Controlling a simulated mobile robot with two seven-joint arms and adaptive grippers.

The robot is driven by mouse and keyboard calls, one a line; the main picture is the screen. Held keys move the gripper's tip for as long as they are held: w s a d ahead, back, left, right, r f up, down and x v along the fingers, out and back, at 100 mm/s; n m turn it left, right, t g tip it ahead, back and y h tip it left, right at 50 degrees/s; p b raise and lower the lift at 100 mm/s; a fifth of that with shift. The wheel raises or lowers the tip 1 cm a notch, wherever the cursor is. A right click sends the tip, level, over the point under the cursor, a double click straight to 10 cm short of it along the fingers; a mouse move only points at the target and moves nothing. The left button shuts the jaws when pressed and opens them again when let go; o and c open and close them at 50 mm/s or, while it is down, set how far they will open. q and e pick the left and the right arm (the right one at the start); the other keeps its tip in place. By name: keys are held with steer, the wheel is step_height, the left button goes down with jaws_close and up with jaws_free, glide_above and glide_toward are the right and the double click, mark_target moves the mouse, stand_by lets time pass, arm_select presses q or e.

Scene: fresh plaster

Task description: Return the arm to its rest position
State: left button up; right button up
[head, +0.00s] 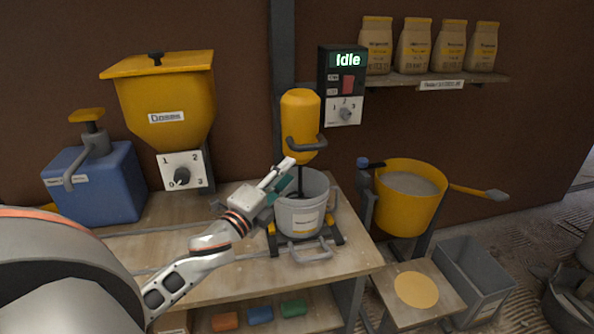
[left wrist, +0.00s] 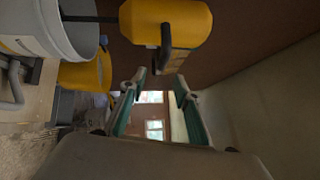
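My left arm reaches in from the lower left of the head view. Its left gripper (head: 285,176) is beside the upper left rim of the light grey bucket (head: 299,222), in front of the mixer's shaft. In the left wrist view the two teal-padded fingers (left wrist: 160,78) stand apart with nothing between them. The yellow mixer head (head: 299,115) hangs above the bucket, its dark shaft going down into it. The mixer head also shows in the wrist view (left wrist: 182,22), beyond the fingertips. My right gripper is in neither view.
The workbench (head: 190,285) has a yellow hopper (head: 168,100) and a blue pump container (head: 98,185) at its left. A control box (head: 342,85) reads "Idle". A yellow tub (head: 405,215), small table (head: 418,290) and grey bin (head: 480,275) stand right. Bags (head: 413,48) line a shelf.

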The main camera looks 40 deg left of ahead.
arm_select(q)
steer(key=s+d+f+n+g+h, duration=0.1)
steer(key=s+d+f+n+g, duration=0.1)
steer(key=f, duration=0.5)
steer(key=s+d+f+n+g, duration=0.1)
steer(key=s+d+f+n, duration=0.15)
steer(key=f, duration=0.45)
steer(key=s+d+f+n+g+h+p, duration=0.1)
steer(key=s+d+f+n+g, duration=0.2)
steer(key=s+d+f, duration=0.6)
steer(key=s+d+f+n+g+h+p, duration=0.1)
steer(key=s+d+f+n, duration=0.6)
steer(key=f, duration=0.7)
steer(key=shift+s+d+g+h, duration=0.5)
steer(key=shift+s+d+g, duration=0.45)
steer(key=shift+s, duration=0.25)
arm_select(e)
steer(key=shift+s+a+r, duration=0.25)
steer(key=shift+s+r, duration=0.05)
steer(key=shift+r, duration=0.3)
arm_select(q)
steer(key=shift+a, duration=0.15)
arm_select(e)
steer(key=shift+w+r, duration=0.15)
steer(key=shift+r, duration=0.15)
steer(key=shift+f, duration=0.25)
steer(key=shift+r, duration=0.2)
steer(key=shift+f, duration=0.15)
